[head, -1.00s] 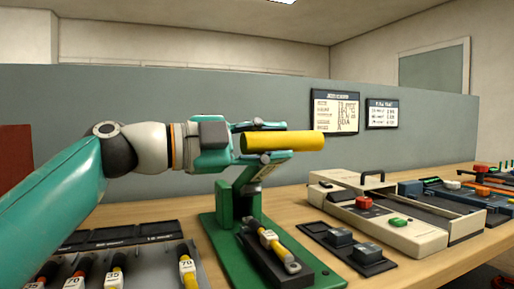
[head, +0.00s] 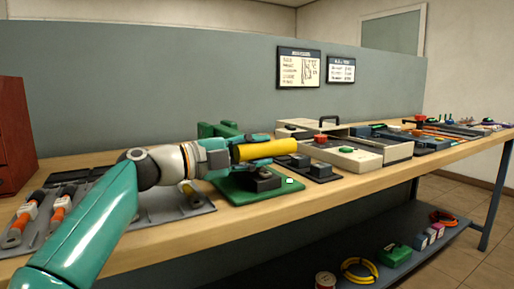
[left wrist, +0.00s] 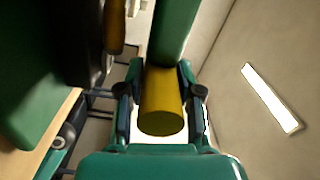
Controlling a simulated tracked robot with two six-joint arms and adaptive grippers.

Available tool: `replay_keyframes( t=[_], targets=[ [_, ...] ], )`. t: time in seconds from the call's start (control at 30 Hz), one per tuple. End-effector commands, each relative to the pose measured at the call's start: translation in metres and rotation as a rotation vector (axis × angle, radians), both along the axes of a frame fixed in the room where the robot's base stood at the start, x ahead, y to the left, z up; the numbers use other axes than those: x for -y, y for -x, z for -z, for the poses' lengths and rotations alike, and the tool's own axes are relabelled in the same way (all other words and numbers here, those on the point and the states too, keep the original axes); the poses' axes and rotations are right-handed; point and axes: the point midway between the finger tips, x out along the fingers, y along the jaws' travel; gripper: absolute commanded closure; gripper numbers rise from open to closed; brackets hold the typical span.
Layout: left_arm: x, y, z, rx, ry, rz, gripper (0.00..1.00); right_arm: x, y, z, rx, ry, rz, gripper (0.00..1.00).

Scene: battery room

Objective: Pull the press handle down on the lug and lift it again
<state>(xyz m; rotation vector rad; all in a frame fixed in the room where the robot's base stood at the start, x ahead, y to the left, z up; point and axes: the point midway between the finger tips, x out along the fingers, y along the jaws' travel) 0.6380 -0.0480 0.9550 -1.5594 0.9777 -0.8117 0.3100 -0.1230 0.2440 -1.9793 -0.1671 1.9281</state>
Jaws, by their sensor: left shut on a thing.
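The press has a green base plate (head: 232,190) on the bench and a thick yellow handle (head: 268,148). The handle is low, just above the dark die block (head: 263,181). My left gripper (head: 232,153) is shut on the handle in the head view. In the left wrist view its fingers (left wrist: 162,92) lie on both sides of the yellow handle (left wrist: 161,112). A small bright green-white spot (head: 289,181) shows on the base plate. The lug is hidden behind the handle and my arm. My right gripper is not in view.
A grey tray (head: 165,210) with cable lugs lies left of the press. A dark tray (head: 322,170) with grey blocks and a beige machine (head: 350,156) stand to its right. A grey partition (head: 150,90) rises behind. A lower shelf (head: 330,262) holds coils and boxes.

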Motion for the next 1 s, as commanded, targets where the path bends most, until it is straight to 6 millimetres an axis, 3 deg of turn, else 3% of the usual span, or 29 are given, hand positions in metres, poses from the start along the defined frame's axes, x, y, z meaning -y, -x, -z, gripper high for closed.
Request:
replay_keyframes(
  t=[0.03,0.3,0.33,0.47,1.0],
  targets=[
    [-0.002,-0.006,0.009,-0.005,-0.014,-0.006,1.0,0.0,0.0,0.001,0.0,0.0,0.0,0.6],
    [0.005,-0.005,0.011,-0.008,-0.017,0.009,1.0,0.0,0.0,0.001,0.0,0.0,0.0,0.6],
    [0.006,-0.005,0.011,-0.008,-0.018,0.01,0.64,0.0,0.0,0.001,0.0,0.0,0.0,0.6],
    [0.007,-0.004,0.011,-0.009,-0.017,0.013,0.42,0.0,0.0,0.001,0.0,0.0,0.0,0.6],
    [0.007,0.0,0.005,-0.004,-0.011,0.021,0.4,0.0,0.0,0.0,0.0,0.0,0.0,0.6]
  ],
)
